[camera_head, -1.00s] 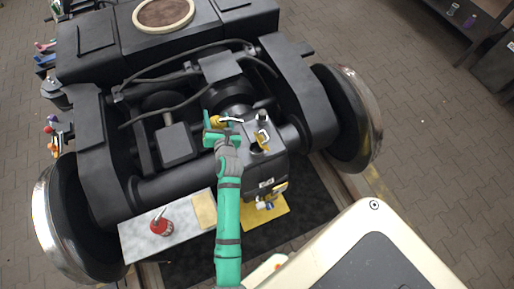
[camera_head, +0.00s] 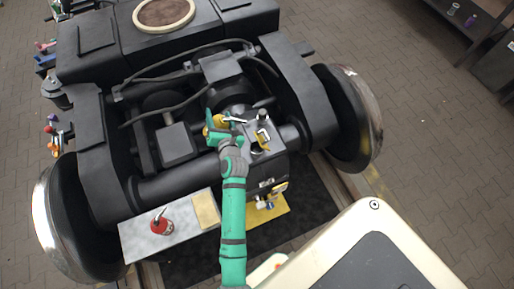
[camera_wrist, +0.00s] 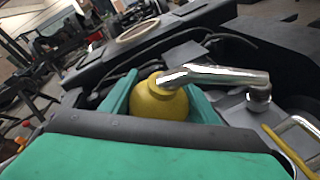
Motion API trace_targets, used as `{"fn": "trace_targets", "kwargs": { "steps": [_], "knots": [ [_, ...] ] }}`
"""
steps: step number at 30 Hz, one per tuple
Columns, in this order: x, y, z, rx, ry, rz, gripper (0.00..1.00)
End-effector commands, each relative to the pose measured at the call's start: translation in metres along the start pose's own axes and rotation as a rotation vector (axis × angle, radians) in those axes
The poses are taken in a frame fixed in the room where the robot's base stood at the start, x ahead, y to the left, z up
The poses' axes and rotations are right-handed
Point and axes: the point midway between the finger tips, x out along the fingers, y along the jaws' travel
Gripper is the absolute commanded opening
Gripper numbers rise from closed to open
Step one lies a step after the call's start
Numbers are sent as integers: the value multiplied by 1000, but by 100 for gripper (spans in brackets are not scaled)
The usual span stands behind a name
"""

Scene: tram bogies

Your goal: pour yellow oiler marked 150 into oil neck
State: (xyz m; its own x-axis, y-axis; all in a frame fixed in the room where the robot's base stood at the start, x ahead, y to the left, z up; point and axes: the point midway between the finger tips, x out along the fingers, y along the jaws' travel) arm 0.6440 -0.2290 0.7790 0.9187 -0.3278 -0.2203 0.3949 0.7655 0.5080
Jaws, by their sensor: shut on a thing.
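My gripper (camera_head: 214,127) is shut on the yellow oiler (camera_head: 218,121) above the gearbox, in the middle of the bogie. In the wrist view the oiler (camera_wrist: 160,99) is a round yellow body between my green fingers, with a shiny metal spout (camera_wrist: 215,75) pointing right. The spout's end is near a metal fitting (camera_wrist: 259,97) on the gearbox; I cannot tell how far apart they are. The marking on the oiler cannot be read. The oil neck (camera_head: 257,148) seems to be the opening on top of the gearbox, beside a yellow part.
A red oiler (camera_head: 161,223) stands on a light grey board (camera_head: 138,241) at the front left. A yellow sheet (camera_head: 268,211) lies below the gearbox. Large wheels (camera_head: 347,118) flank the frame, and black hoses (camera_head: 165,72) cross behind my gripper.

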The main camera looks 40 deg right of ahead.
Motion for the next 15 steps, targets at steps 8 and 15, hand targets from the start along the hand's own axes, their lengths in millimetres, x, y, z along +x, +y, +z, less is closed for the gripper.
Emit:
{"fn": "trace_targets", "kwargs": {
  "steps": [8, 15],
  "knots": [
    [-1, -2, 2, 27, -9, 11, 19],
    [-2, -4, 2, 51, -15, 22, 19]
  ]
}}
